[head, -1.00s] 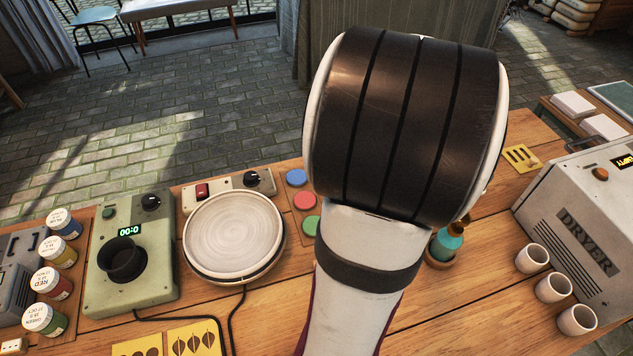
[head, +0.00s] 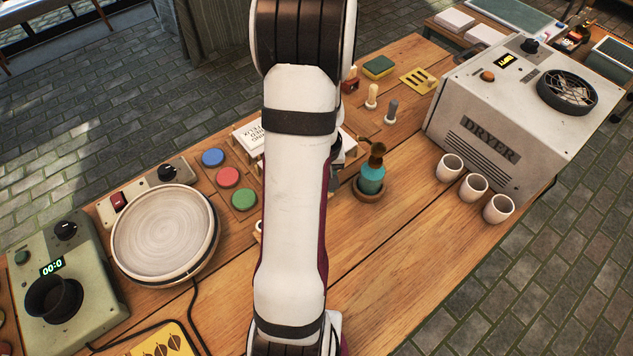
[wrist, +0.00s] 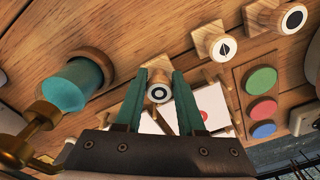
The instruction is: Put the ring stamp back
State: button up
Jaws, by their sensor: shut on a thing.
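In the wrist view my gripper (wrist: 159,76) has its two teal fingers closed around the ring stamp (wrist: 158,92), which shows a white round label with a black ring and dot. The stamp is at a wooden base in line with the other stamps; whether it is seated or just above I cannot tell. The leaf stamp (wrist: 222,47) and the dot stamp (wrist: 292,18) stand to its upper right, apart from my fingers. In the head view my arm hides my gripper and the ring stamp.
A teal bottle (head: 372,178) stands in a wooden holder close to my gripper. Red, green and blue buttons (head: 228,177) lie left of my arm, near the turntable (head: 163,235). The dryer (head: 490,110) and several cups (head: 473,187) stand right. The front right tabletop is clear.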

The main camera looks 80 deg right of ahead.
jog(key=shift+f, duration=0.85)
jog(key=shift+f, duration=0.1)
jog(key=o, duration=1)
jog(key=shift+o, duration=0.2)
notch_tip(320, 180, up, 12)
jog(key=shift+a+r, duration=0.15)
